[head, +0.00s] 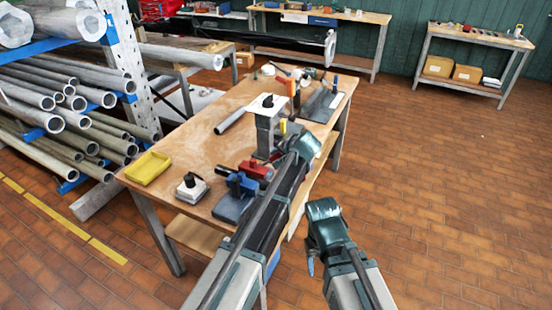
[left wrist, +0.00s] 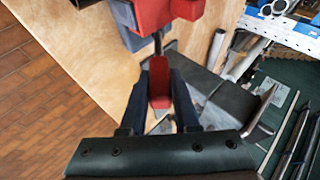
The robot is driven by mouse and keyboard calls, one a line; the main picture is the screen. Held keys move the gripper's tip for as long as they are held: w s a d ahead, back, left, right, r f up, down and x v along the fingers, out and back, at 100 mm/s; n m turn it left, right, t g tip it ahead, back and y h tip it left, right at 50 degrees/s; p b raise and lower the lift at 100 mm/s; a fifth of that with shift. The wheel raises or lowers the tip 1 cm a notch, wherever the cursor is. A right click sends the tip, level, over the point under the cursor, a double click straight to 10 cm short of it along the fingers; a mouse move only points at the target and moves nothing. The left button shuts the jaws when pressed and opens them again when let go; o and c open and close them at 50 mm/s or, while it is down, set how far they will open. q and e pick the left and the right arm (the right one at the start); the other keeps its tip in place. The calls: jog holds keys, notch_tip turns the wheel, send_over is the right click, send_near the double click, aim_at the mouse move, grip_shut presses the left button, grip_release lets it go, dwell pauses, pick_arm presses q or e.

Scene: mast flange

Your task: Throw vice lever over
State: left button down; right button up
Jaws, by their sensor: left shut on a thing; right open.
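The vice shows in the head view as a red block (head: 256,170) beside a blue body (head: 234,206) at the near edge of the workbench. In the left wrist view its red body (left wrist: 150,14) is at the top, with a thin dark rod coming down to a red lever grip (left wrist: 159,82). My left gripper (left wrist: 157,88) is shut on this grip, a dark finger on each side. In the head view my left forearm hides its fingertips and the lever. My right gripper (head: 317,246) is open and empty, off the bench's near right side.
The wooden workbench (head: 180,150) also carries a yellow tray (head: 148,167), a white-and-black block (head: 191,186), a grey post (head: 265,130) and several tools. A rack of metal pipes (head: 60,110) stands at the left. Open tiled floor (head: 440,170) lies to the right.

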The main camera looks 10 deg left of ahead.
pick_arm(q)
jog(key=shift+s+d+f+m+t+y+b, duration=0.15)
jog(key=shift+d+f+y+b, duration=0.25)
jog(key=shift+b, duration=0.55)
jog(key=shift+s+d+f+m+t+y+b, duration=0.1)
jog(key=shift+d+f+t+y+b, duration=0.1)
jog(key=shift+f+y+b, duration=0.5)
jog(key=shift+s+d+f+m+t+y+b, duration=0.15)
jog(key=shift+d+f+b, duration=0.15)
jog(key=shift+b, duration=0.85)
jog(key=shift+d+f+t+y+b, duration=0.15)
jog(key=shift+t+y+b, duration=0.2)
jog(key=shift+b, duration=0.55)
jog(key=c, duration=0.6)
grip_release()
jog(key=shift+c, duration=0.2)
jog(key=shift+d, duration=0.1)
